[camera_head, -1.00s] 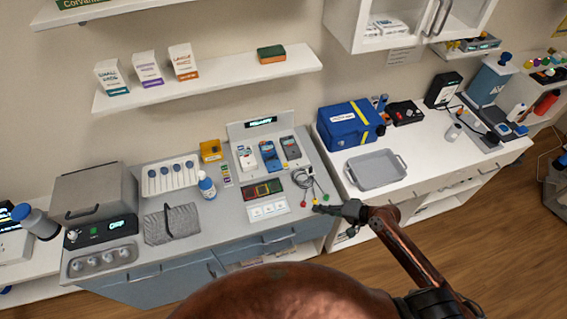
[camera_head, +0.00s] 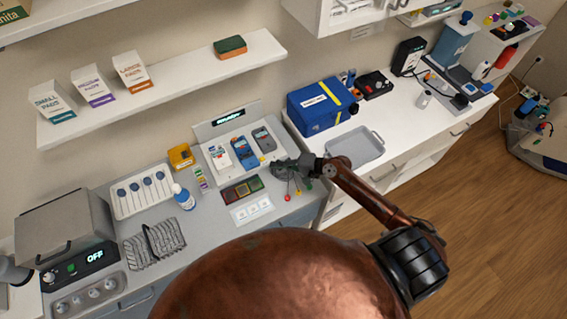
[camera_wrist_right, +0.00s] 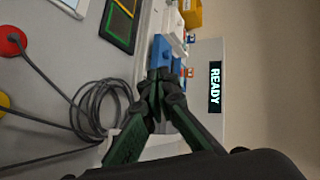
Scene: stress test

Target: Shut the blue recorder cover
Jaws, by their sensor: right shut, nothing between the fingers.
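The blue recorder (camera_head: 244,153) stands in the middle of a white dock, between a white recorder (camera_head: 220,158) and a grey one (camera_head: 264,139). I cannot tell how far its cover is open. My right gripper (camera_head: 276,166) is shut and empty, just in front of the dock's right part. In the right wrist view, the fingertips (camera_wrist_right: 160,76) point at the blue recorder (camera_wrist_right: 163,50) and partly hide it; I cannot tell whether they touch. My left gripper is not in view.
The dock's back panel (camera_wrist_right: 208,100) has a lit screen reading READY. A coiled grey cable (camera_wrist_right: 100,108) with coloured ends lies close beside the right gripper. A dark framed panel (camera_head: 242,189) lies before the dock. A blue bag (camera_head: 318,107) and grey tray (camera_head: 356,147) are right.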

